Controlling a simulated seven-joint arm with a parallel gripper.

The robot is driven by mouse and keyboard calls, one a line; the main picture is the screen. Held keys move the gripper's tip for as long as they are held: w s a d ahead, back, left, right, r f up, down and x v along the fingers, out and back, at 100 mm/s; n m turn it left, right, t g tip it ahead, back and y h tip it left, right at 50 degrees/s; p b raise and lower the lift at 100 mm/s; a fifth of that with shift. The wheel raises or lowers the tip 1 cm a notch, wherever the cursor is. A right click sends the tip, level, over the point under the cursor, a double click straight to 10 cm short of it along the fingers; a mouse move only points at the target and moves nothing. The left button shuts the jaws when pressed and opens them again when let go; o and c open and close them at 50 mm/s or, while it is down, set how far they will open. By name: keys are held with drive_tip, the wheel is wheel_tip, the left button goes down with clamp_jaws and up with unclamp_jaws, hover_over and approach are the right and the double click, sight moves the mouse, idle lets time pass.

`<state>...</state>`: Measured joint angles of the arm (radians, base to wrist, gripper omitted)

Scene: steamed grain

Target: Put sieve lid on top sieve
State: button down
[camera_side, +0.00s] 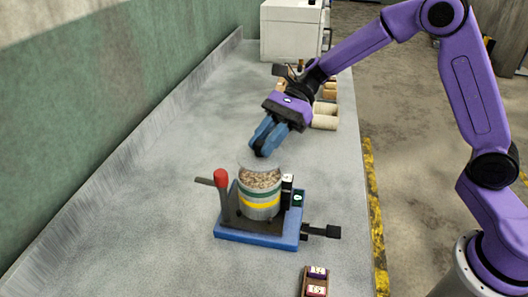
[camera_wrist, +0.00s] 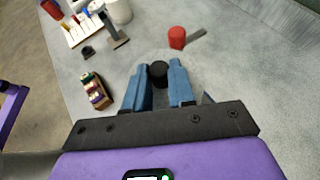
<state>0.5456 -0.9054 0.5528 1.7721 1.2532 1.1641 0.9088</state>
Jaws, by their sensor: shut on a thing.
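My gripper (camera_side: 262,152) points down and is shut on the black knob (camera_wrist: 158,72) of the sieve lid. The lid (camera_side: 254,161) is a pale grey disc, just above the sieve stack. Its rim is hard to make out, and I cannot tell whether it touches the stack. In the wrist view the knob sits between my blue fingers. The top sieve (camera_side: 260,181) shows brown grain, above green, white and yellow bands (camera_side: 259,203). The stack stands upright on a blue-edged base (camera_side: 256,240). My fingers and the lid hide much of the stack in the wrist view.
A red-knobbed lever (camera_side: 221,179) rises left of the stack, close to it. A black handle (camera_side: 322,231) sticks out at the right. A small box of blocks (camera_side: 315,282) lies in front. Pale cylinders (camera_side: 325,115) and a white cabinet (camera_side: 291,30) stand behind. The left counter is clear.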

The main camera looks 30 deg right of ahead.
drive_tip(key=shift+w+a+f, duration=0.1)
drive_tip(key=shift+w+f, duration=0.05)
drive_tip(key=shift+f, duration=1.6)
drive_tip(key=shift+f, duration=0.6)
drive_tip(key=c, duration=1)
unclamp_jaws()
drive_tip(key=shift+o, duration=0.2)
drive_tip(key=shift+r, duration=0.1)
drive_tip(key=shift+r, duration=0.25)
drive_tip(key=v, duration=1.2)
drive_tip(key=shift+r, duration=0.25)
